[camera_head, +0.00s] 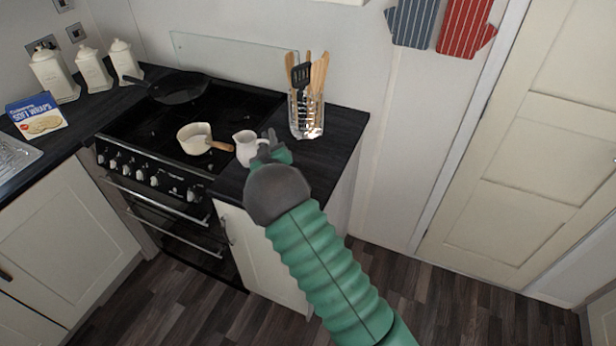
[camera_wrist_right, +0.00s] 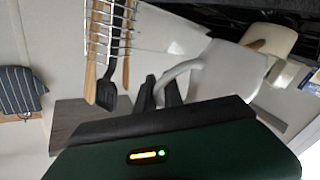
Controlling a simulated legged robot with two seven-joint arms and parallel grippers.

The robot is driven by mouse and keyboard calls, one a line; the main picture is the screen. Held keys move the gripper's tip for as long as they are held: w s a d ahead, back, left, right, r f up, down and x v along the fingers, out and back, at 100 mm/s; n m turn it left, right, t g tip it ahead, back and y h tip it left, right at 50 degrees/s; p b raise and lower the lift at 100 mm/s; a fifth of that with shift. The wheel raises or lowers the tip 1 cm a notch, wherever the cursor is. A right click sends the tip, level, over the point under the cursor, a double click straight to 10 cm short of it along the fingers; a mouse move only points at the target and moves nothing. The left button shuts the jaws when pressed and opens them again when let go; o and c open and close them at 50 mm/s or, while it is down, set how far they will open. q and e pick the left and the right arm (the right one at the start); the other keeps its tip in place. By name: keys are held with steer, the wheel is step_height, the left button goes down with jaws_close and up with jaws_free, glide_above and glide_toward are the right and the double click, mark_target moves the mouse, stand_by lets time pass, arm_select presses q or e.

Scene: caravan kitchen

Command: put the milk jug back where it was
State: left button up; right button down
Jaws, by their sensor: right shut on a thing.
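The white milk jug (camera_head: 246,147) is at the left end of the dark worktop, beside the hob. My right gripper (camera_head: 268,144) reaches it from the right and is shut on its handle side. In the right wrist view the jug (camera_wrist_right: 222,72) has its handle between the dark fingers of my right gripper (camera_wrist_right: 160,92). The jug looks roughly upright in the head view. I cannot tell whether its base touches the worktop. My left gripper is not in view.
A cream saucepan (camera_head: 196,139) with a wooden handle is just left of the jug on the hob. A wire utensil holder (camera_head: 306,115) stands behind and right of the gripper. A black frying pan (camera_head: 180,88) is farther back. The worktop's right part (camera_head: 340,125) is bare.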

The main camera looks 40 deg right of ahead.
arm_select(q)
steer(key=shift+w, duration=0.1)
arm_select(e)
steer(key=s+a+f+n+t+y, duration=0.1)
steer(key=s+a+f+n+y, duration=0.2)
steer(key=s+a, duration=0.6)
steer(key=s+a+f+n+t+y, duration=0.2)
steer(key=s+a+f+y, duration=0.4)
steer(key=s+a, duration=0.4)
steer(key=a+n, duration=0.1)
steer(key=a, duration=0.3)
steer(key=shift+a+n+y, duration=0.2)
steer(key=shift+n+y, duration=0.1)
steer(key=shift+y, duration=0.1)
steer(key=shift+r, duration=0.1)
